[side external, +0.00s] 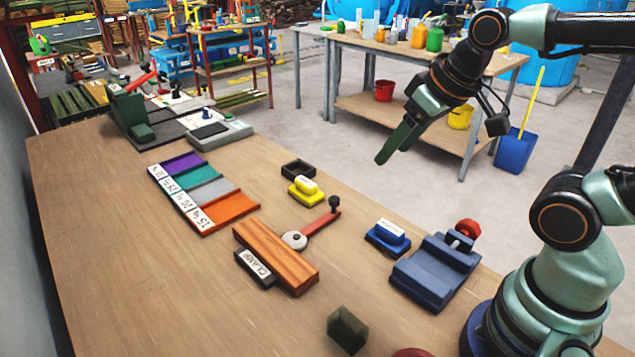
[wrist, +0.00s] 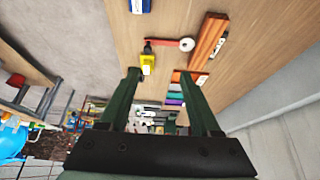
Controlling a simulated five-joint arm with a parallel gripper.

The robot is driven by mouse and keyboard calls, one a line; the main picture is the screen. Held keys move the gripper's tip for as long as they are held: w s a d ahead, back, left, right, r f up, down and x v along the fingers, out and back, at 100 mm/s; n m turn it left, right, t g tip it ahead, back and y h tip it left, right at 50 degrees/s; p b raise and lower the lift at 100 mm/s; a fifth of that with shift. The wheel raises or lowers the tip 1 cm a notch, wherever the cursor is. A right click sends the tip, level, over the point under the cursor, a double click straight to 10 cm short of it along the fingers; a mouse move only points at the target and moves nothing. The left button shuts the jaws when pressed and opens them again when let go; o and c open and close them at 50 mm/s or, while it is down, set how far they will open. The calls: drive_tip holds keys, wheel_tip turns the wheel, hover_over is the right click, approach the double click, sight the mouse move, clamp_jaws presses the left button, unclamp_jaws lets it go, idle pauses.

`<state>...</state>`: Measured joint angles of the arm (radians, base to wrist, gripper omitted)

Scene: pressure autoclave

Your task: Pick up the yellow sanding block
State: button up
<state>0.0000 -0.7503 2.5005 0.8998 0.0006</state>
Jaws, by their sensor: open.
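The yellow sanding block (side external: 305,193) with a pale top lies on the wooden bench, near its back edge. It also shows in the wrist view as a small yellow shape (wrist: 147,66), just beyond the left fingertip in the picture. My gripper (side external: 385,157) is raised above and to the right of the block, past the bench's back edge. In the wrist view its two dark green fingers (wrist: 159,74) are wide apart with nothing between them. The gripper is well clear of the block.
A black tray (side external: 298,169) sits behind the yellow block. A red-handled clamp lever (side external: 322,222) and wooden bar (side external: 274,256) stand in front. A blue block (side external: 387,237) and blue vise (side external: 435,273) are to the right. Coloured strips (side external: 230,207) lie left. The bench's left front is clear.

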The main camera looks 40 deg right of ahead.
idle(0.4)
drive_tip(key=o, duration=0.6)
